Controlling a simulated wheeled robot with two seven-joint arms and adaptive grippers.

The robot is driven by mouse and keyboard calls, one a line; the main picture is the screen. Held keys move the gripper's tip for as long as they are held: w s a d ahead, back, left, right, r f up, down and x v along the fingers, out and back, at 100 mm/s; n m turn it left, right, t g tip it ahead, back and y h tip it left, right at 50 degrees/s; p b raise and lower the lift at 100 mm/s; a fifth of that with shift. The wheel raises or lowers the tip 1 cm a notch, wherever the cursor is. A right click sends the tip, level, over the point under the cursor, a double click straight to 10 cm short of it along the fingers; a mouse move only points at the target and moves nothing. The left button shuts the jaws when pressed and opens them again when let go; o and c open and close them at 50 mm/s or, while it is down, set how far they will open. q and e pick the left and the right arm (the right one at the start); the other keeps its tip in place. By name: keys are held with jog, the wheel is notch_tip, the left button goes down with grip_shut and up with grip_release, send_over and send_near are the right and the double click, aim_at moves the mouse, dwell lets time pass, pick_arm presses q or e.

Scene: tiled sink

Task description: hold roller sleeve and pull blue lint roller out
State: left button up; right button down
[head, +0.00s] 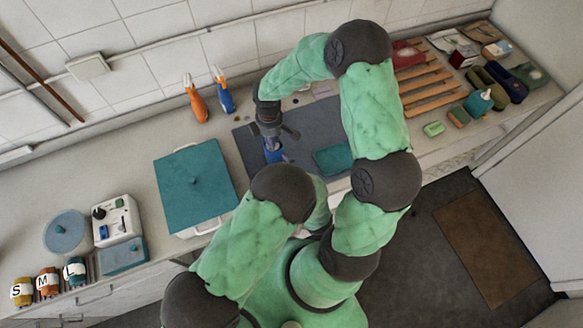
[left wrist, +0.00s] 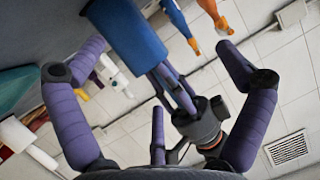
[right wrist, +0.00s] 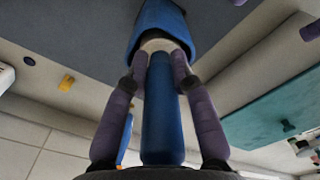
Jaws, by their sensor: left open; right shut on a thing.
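The blue sleeve (right wrist: 160,25) of the lint roller is at the top of the right wrist view, with a pale band at its mouth. The blue handle of the lint roller (right wrist: 162,115) runs back from it between the purple fingers. My right gripper (right wrist: 159,72) is shut on the lint roller just outside the sleeve. In the head view my right gripper (head: 272,141) is above the dark mat, with the blue sleeve (head: 274,156) below. My left gripper (left wrist: 162,48) is wide open, the sleeve (left wrist: 125,35) ahead between its spread fingers. My left arm hides it in the head view.
A teal-lidded box (head: 195,185) stands left of the dark mat (head: 310,125). Orange and blue spray bottles (head: 196,100) stand by the wall. A teal pad (head: 333,159) lies right of the sleeve. A wooden rack (head: 428,85) and several small items fill the right counter.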

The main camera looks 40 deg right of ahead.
pick_arm(q)
jog(key=s+d+n+h, duration=0.1)
jog(key=d, duration=0.3)
jog(key=shift+g, duration=0.3)
jog(key=x, duration=1.2)
jog(key=shift+d+f, duration=0.2)
jog(key=shift+d, duration=0.05)
jog(key=c, duration=1.1)
jog(key=o, duration=1.1)
jog(key=c, duration=1)
